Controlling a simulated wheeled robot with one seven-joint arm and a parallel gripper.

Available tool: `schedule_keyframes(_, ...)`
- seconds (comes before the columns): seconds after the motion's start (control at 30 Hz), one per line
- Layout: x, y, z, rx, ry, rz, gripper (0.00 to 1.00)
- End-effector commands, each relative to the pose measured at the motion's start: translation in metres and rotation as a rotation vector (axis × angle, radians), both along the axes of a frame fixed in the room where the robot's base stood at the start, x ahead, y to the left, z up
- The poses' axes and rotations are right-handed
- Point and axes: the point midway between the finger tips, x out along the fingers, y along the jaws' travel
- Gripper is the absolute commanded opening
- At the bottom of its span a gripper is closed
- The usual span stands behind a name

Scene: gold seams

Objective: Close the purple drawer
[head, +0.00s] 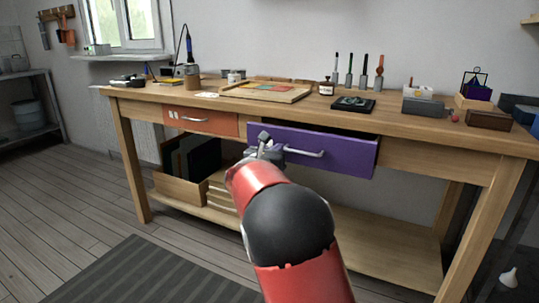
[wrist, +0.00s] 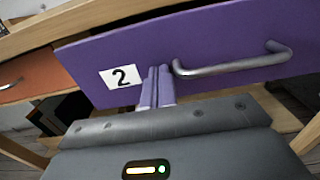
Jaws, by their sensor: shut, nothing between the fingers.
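The purple drawer (head: 345,151) is in the wooden workbench, right of the middle in the head view, and its front stands out from the bench with a dark gap above it. It also fills the upper part of the wrist view (wrist: 225,42), with a silver bar handle (wrist: 232,65) and a white label marked 2 (wrist: 122,77). My gripper (head: 264,138) is at the left part of the drawer front. In the wrist view its shut fingertips (wrist: 158,70) are between the label and the handle's left end, close to the front; I cannot tell if they touch.
An orange drawer (head: 201,120) sits flush to the left. The benchtop (head: 300,106) holds a board, tools and boxes. Below, a low shelf (head: 370,245) carries a wooden crate (head: 180,186) with dark items. A striped mat (head: 140,275) lies on the floor in front.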

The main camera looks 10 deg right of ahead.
Motion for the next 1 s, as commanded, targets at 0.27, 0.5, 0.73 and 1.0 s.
schedule_keyframes(0.27, 0.053, -0.04, 0.002, -0.002, 0.0, -0.003, 0.0)
schedule_keyframes(0.5, 0.08, -0.059, 0.002, -0.003, 0.0, -0.001, 0.0)
schedule_keyframes(0.73, 0.09, -0.066, 0.001, -0.001, -0.001, 0.0, 0.0)
schedule_keyframes(1.0, 0.092, -0.067, 0.003, -0.003, -0.003, 0.002, 0.0)
